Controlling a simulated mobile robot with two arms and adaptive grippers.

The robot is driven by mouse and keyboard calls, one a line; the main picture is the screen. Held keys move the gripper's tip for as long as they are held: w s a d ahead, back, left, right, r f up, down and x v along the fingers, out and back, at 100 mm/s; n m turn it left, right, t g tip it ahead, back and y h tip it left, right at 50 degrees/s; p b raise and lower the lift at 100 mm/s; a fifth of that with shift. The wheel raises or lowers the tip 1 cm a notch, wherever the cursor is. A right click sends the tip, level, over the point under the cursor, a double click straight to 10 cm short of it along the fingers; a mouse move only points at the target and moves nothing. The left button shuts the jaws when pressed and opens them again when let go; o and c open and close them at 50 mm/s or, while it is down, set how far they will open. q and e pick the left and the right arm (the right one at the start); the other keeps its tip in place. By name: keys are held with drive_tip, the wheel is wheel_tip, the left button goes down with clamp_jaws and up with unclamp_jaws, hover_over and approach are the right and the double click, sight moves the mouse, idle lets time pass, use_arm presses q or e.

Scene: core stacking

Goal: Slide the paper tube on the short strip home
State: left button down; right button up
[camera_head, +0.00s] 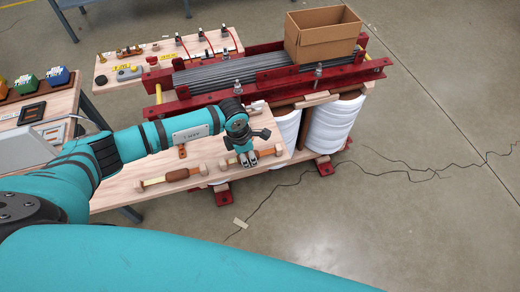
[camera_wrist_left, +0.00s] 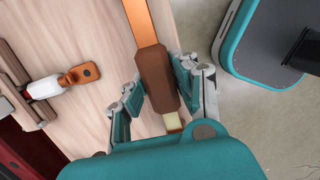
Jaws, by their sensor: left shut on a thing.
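My left gripper (camera_head: 243,172) is over the front right part of the wooden bench, at a strip lying there. In the left wrist view its fingers (camera_wrist_left: 155,82) are shut on the brown paper tube (camera_wrist_left: 155,70), one on each side. The tube is around an orange-copper strip (camera_wrist_left: 140,22), with bare copper beyond it and a pale end (camera_wrist_left: 173,121) on the near side. In the head view the gripper partly hides this strip. Another strip (camera_head: 153,181) with a brown sleeve (camera_head: 178,175) lies to the left. My right gripper is out of view.
Behind is a red-framed core (camera_head: 250,66) with grey laminations, white coils (camera_head: 340,125) and a cardboard box (camera_head: 323,35) on top. A terminal with a copper lug (camera_wrist_left: 80,74) lies left of the strip in the wrist view. Floor is open to the right.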

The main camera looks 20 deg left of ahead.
sight(237, 158)
use_arm(q)
drive_tip(key=shift+s+a+p, duration=0.25)
drive_tip(key=shift+s+a, duration=0.2)
drive_tip(key=shift+a, duration=0.3)
drive_tip(key=shift+s+a+p, duration=0.25)
drive_tip(key=shift+s+a, duration=0.15)
drive_tip(key=shift+a, duration=0.35)
drive_tip(key=c, duration=0.9)
unclamp_jaws()
drive_tip(key=shift+c, duration=0.2)
drive_tip(key=shift+d, duration=0.1)
